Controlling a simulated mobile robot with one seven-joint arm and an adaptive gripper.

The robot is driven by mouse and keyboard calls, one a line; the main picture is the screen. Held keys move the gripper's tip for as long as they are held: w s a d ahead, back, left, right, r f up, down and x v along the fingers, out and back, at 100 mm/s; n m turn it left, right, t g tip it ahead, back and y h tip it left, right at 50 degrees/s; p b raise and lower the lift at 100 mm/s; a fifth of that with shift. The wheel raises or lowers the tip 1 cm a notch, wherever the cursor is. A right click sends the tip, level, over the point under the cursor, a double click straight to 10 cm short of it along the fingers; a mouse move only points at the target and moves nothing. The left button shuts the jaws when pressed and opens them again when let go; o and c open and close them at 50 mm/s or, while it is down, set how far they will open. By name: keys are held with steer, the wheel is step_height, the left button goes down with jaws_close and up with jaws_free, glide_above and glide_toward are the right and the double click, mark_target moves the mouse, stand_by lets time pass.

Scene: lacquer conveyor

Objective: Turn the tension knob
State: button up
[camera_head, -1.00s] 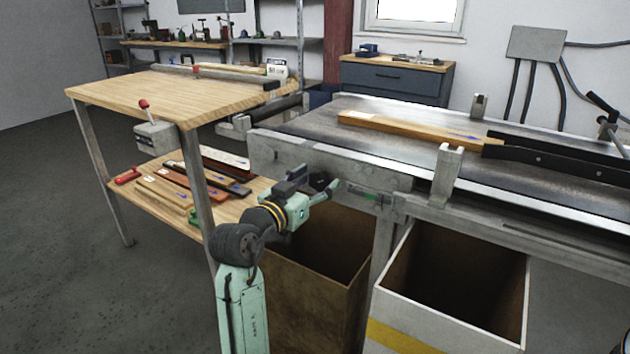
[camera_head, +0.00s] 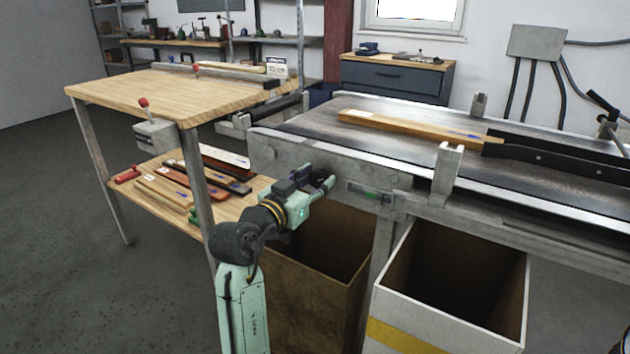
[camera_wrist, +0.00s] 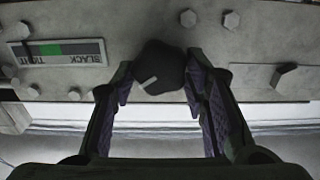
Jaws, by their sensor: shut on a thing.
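The tension knob (camera_wrist: 160,68) is black and faceted with a pale pointer mark, and sits on the conveyor's grey side plate. In the wrist view it is between the fingertips of my gripper (camera_wrist: 158,82), which is shut on it. The pointer mark is toward the lower left of the knob. In the head view my gripper (camera_head: 325,182) is at the near side of the conveyor frame and mostly hides the knob. A gauge (camera_wrist: 62,52) with a green band and lettering, upside down in the wrist view, is left of the knob. It also shows in the head view (camera_head: 370,194).
Bolt heads (camera_wrist: 231,20) stand out around the knob. A wooden bar (camera_head: 410,127) lies on the conveyor belt (camera_head: 345,140). An open brown bin (camera_head: 310,285) and a white bin (camera_head: 450,325) stand below. A wooden table (camera_head: 150,90) is at left.

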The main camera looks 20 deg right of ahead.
steer(key=m+b, duration=0.2)
steer(key=b, duration=0.1)
steer(key=shift+f+m, duration=0.25)
steer(key=shift+m, duration=0.05)
steer(key=m+b, duration=0.3)
steer(key=shift+d, duration=0.1)
steer(key=shift+s+r+m+b, duration=0.1)
steer(key=shift+r+m+b, duration=0.05)
steer(key=shift+m+b, duration=1)
steer(key=o, duration=1.1)
steer(key=v, duration=1.2)
